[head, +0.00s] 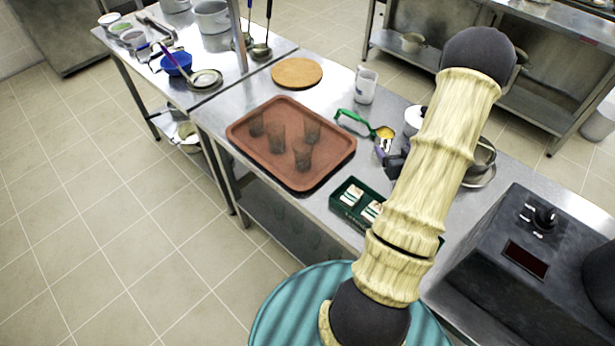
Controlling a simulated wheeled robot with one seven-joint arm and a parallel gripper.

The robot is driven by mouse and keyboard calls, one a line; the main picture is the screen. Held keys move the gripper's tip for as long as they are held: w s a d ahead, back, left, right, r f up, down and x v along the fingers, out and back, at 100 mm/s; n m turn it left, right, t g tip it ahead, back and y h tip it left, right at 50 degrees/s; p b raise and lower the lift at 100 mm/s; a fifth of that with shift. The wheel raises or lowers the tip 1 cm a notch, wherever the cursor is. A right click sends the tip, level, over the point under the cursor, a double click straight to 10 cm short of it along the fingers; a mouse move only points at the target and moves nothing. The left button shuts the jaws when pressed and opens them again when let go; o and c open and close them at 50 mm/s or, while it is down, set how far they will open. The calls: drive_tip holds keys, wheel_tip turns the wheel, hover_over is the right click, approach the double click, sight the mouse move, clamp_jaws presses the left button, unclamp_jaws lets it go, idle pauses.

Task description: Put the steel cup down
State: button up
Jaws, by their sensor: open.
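A small steel cup (382,146) stands on the steel table, with something yellow showing at its top. My gripper (391,158) is right by the cup, on its near right side, and is open. My own arm hides most of the gripper, so I cannot tell whether the fingers still touch the cup or are around it.
A brown tray (241,142) with several dark glasses is to the left. A green-handled tool (351,121) lies just beyond the cup, with a white measuring jug (366,86) and a round wooden board (297,73) behind. A green box (347,207) is nearer. A pot (483,158) and a dark machine (527,258) are at right.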

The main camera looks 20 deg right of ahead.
drive_tip(key=w+a+r+n+g+y, duration=0.1)
drive_tip(key=w+a+r+g, duration=0.15)
drive_tip(key=a, duration=0.45)
drive_tip(key=w+a+r+n+g, duration=0.1)
drive_tip(key=w+a+r+g, duration=0.15)
drive_tip(key=a, duration=0.45)
drive_tip(key=s+a+r+g+y, duration=0.1)
drive_tip(key=s+a+r+g, duration=0.1)
drive_tip(key=s+a, duration=0.3)
drive_tip(key=s+a+r+n+g+y, duration=0.1)
drive_tip(key=s+a, duration=0.4)
drive_tip(key=a, duration=0.8)
drive_tip(key=r+g, duration=0.1)
drive_tip(key=g, duration=0.1)
drive_tip(key=shift+s+r+g+y, duration=0.3)
drive_tip(key=shift+g+y, duration=0.1)
drive_tip(key=shift+o, duration=0.4)
drive_tip(key=shift+a, duration=0.15)
